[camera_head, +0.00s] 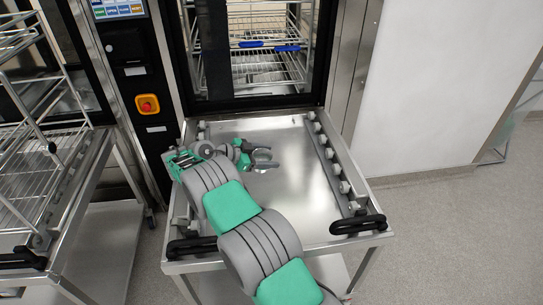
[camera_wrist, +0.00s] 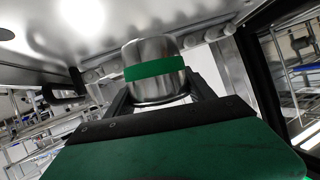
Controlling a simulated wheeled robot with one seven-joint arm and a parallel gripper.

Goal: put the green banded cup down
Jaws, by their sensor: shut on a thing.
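The green banded cup (camera_wrist: 155,68) is a shiny metal cup with a green band around it. In the wrist view it sits between the two dark fingers of my gripper (camera_wrist: 158,90), which is shut on it. In the head view my gripper (camera_head: 263,160) is over the steel top of a cart (camera_head: 290,205), toward its far half. The cup is hard to make out there against the shiny metal. I cannot tell whether the cup touches the cart top.
A washer (camera_head: 265,75) with wire racks inside stands open behind the cart. Roller rails (camera_head: 335,170) line the cart's sides, with black handles (camera_head: 358,224) at the near corners. A second cart with a wire rack (camera_head: 38,170) stands at left. The cart top's near right is clear.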

